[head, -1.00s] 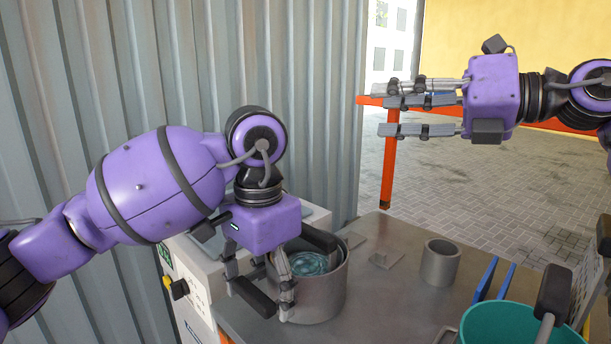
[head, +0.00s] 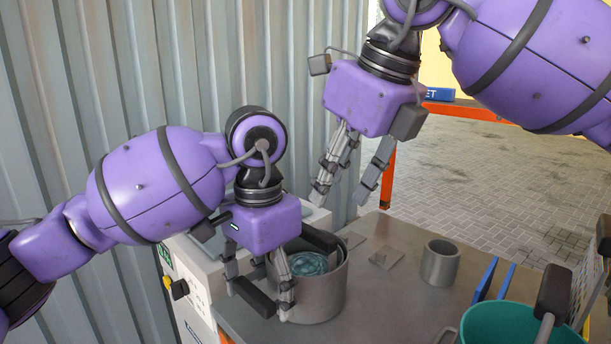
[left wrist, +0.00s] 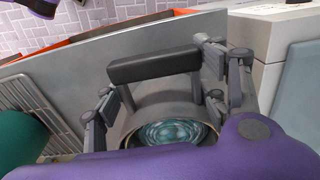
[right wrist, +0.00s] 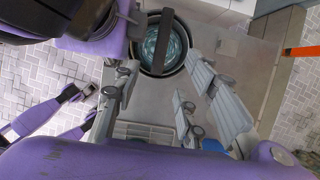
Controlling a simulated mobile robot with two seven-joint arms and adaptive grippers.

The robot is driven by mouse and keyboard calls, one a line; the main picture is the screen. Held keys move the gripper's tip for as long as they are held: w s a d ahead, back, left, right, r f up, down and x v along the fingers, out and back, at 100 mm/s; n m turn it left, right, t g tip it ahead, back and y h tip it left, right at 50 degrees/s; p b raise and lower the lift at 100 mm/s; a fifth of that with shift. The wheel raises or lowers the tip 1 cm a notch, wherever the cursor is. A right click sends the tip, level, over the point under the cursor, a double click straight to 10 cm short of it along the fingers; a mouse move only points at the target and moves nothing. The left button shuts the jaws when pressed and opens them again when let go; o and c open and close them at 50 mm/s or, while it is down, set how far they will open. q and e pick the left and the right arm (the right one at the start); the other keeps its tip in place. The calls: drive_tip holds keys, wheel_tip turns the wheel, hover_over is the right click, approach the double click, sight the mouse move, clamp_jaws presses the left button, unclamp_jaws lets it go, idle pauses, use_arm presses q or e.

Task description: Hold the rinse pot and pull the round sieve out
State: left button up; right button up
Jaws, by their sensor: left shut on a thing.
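The rinse pot (head: 318,300), a grey metal pot, stands upright on the grey worktop. The round sieve (head: 309,263) sits inside it, its teal patterned inside showing, with a dark grip bar (head: 321,240) across the top. In the right wrist view the sieve's bar (right wrist: 161,45) crosses the pot's mouth. My left gripper (head: 257,301) is shut on the pot's dark side handle (left wrist: 153,64).
A green tub (head: 497,326), blue pieces (head: 494,279) and a rack stand at the front right. A pale machine (head: 195,294) is left of the pot, beside the corrugated wall.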

sight(315, 231)
drive_tip(key=x, duration=1.2)
drive_tip(key=shift+s+d, duration=0.1)
drive_tip(key=shift+c, duration=0.4)
clamp_jaws()
drive_tip(key=shift+r, duration=0.15)
